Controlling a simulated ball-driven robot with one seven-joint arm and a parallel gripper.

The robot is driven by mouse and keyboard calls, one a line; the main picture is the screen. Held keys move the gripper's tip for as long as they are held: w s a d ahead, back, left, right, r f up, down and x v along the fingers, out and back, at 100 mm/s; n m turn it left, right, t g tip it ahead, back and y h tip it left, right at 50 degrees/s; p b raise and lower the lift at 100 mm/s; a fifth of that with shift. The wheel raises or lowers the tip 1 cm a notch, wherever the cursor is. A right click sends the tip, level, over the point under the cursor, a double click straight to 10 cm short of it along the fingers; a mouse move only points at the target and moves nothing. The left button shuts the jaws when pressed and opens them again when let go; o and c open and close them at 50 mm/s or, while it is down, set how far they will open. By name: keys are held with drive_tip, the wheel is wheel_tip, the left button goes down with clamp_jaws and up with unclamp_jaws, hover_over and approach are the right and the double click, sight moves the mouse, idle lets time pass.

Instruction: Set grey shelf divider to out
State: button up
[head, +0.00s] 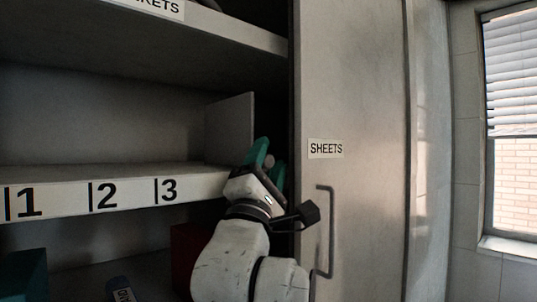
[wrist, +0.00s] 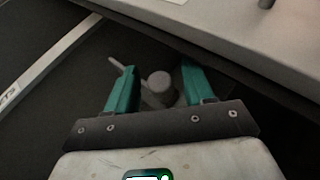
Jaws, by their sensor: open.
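The grey shelf divider (head: 232,128) is an upright panel on the middle shelf (head: 100,172), near its right end and to the right of the "3" mark. My gripper (head: 267,158) has teal fingers and is at the divider's front right edge. In the wrist view my gripper (wrist: 158,78) is open, with a round grey knob (wrist: 160,82) between its fingers. The knob appears apart from both fingers. It also shows between the fingers in the head view (head: 268,161). How the knob joins the divider is hidden.
The shelf edge carries a strip (head: 130,192) marked 1, 2 and 3. A tall door (head: 350,80) labelled "SHEETS" with a bar handle (head: 328,230) stands close on the right. A red box (head: 186,250) and a teal box (head: 25,275) sit below. An upper shelf (head: 220,25) is overhead.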

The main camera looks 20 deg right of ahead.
drive_tip(key=shift+d, duration=0.1)
drive_tip(key=shift+c, duration=0.3)
clamp_jaws()
idle(0.4)
